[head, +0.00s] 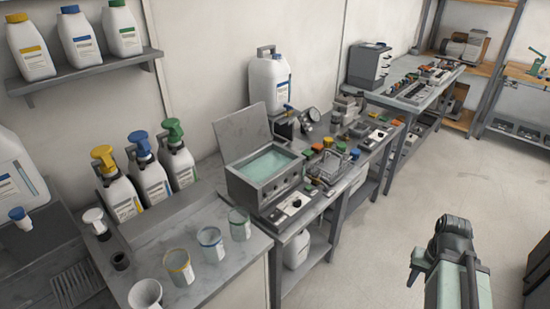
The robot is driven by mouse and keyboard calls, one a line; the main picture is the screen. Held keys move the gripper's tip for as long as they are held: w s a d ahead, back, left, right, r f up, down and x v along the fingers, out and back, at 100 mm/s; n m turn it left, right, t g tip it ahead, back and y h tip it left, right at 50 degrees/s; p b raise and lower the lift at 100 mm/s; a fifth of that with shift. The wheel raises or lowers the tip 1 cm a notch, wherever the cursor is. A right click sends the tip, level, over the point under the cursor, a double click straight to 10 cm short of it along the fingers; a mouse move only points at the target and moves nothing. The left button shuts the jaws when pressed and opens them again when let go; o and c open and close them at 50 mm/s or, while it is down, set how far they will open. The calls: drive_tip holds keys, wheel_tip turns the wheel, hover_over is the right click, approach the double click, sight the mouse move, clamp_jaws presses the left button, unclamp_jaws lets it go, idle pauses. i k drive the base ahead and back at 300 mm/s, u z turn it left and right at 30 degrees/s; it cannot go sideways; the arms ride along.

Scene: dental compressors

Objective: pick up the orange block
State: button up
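Several small coloured pieces lie on the middle bench, to the right of the open bath. A small orange piece (308,153) is among them, close to green and yellow ones. They are too small here for me to tell which is the orange block. My gripper (416,266) shows at the lower right, over the floor and well apart from the bench. Its fingers are small and partly hidden by my own arm, so I cannot tell whether they are open or shut.
The open-lidded bath (262,181) stands on the middle bench (318,207). Several cups and spray bottles stand on the left counter (225,269). A large white jug (269,81) stands behind. A farther bench (402,100) carries more small parts. The floor (408,190) right of the benches is clear.

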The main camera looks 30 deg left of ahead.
sight(318, 149)
drive_tip(key=u, duration=2.85)
drive_tip(key=k, duration=1.75)
drive_tip(key=z, duration=1.45)
drive_tip(key=i, duration=1)
